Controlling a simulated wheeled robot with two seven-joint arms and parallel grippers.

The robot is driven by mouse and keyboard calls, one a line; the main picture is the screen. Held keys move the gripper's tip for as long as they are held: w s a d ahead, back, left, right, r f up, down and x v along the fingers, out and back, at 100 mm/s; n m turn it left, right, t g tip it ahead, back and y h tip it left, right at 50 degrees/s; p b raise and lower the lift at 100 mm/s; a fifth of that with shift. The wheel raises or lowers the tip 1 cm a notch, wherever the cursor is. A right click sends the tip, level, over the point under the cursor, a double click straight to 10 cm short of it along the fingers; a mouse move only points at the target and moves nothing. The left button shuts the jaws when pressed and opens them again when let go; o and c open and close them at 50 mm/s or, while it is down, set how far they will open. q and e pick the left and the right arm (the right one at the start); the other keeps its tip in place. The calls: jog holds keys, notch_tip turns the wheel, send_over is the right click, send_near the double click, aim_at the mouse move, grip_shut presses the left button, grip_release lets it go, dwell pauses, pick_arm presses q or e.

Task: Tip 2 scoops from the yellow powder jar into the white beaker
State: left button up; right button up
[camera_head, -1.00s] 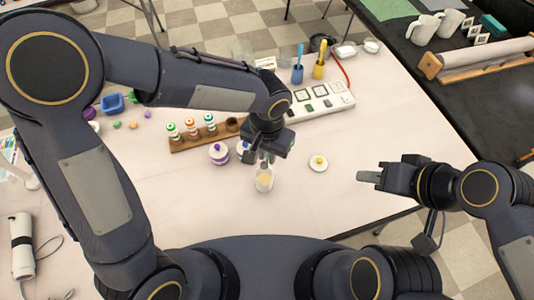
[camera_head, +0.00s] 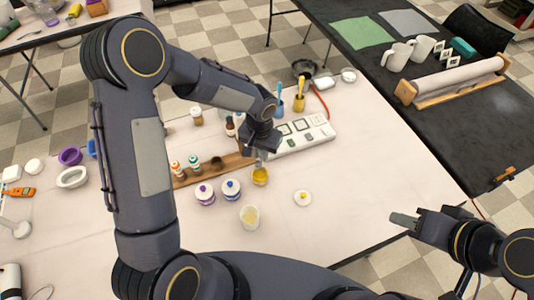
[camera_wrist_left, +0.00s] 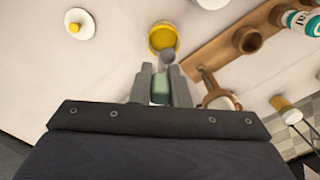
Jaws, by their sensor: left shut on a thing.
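The open yellow powder jar (camera_head: 260,176) stands at the middle of the table; it also shows in the left wrist view (camera_wrist_left: 163,29). The white beaker (camera_head: 249,216) stands in front of it, with pale yellow contents visible. My left gripper (camera_head: 259,154) is just behind and above the jar. In the left wrist view it (camera_wrist_left: 160,88) is shut on a scoop (camera_wrist_left: 167,55), whose grey rounded end overlaps the jar's near rim; whether it touches powder I cannot tell. My right gripper (camera_head: 404,220) hangs off the table's right edge, its finger gap unclear.
A white lid with a yellow knob (camera_head: 303,198) lies right of the beaker. Purple-marked (camera_head: 204,194) and blue-marked (camera_head: 231,189) jars stand left. A wooden rack (camera_head: 190,176) with bottles and a white panel (camera_head: 306,133) lie behind. The front right table is clear.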

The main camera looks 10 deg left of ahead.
pick_arm(q)
jog(key=shift+f+b, duration=0.45)
jog(key=shift+f, duration=0.45)
notch_tip(320, 180, down, 7)
jog(key=b, duration=0.5)
jog(key=shift+r+b, duration=0.1)
jog(key=shift+b, duration=0.25)
jog(key=shift+r, duration=0.15)
jog(key=shift+r+p, duration=2.8)
jog(key=shift+r, duration=1.7)
jog(key=shift+a, duration=0.1)
